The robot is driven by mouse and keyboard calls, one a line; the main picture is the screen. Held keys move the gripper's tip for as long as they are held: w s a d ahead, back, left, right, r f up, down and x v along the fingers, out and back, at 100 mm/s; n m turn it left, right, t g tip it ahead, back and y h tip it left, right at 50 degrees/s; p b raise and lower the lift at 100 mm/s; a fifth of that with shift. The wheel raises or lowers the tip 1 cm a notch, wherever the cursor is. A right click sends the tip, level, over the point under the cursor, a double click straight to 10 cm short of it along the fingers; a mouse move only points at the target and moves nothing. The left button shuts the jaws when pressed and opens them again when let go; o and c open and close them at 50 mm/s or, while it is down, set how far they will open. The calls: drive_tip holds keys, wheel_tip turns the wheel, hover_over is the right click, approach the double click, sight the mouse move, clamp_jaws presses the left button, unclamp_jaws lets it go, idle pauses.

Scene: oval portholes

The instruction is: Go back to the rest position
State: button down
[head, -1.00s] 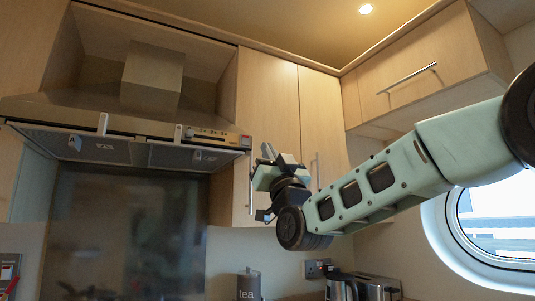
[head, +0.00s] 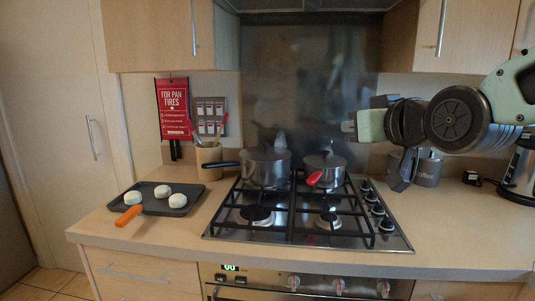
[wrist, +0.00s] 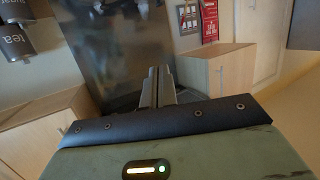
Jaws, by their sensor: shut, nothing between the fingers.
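My gripper (head: 350,126) is at the right of the head view, in front of the dark splashback and above the right rear of the hob. It points left. In the wrist view my gripper (wrist: 157,85) shows its two fingers together, with nothing between them. It touches nothing that I can see. Part of my arm runs out of the head view at the right edge.
The hob (head: 255,240) bears two lidded pots (head: 265,168) (head: 325,172). A dark tray (head: 150,207) with white round pieces and an orange-handled tool (head: 129,216) is at left. Wall cupboards (head: 455,35) hang above.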

drive_tip(key=s+a+f+n+g, duration=0.1)
drive_tip(key=s+a+f+g, duration=0.35)
drive_tip(key=s+f, duration=0.4)
drive_tip(key=s+d+f+n+g+h, duration=0.1)
drive_tip(key=s+f+g, duration=0.4)
drive_tip(key=s, duration=0.5)
drive_tip(key=s+d+f+n+g+h, duration=0.1)
drive_tip(key=s+f+g+h, duration=0.2)
drive_tip(key=s+f, duration=0.6)
drive_tip(key=shift+s+d+f+n+g, duration=0.2)
drive_tip(key=shift+s+f+n+g, duration=0.2)
drive_tip(key=shift+f+g, duration=0.45)
drive_tip(key=shift+r, duration=0.2)
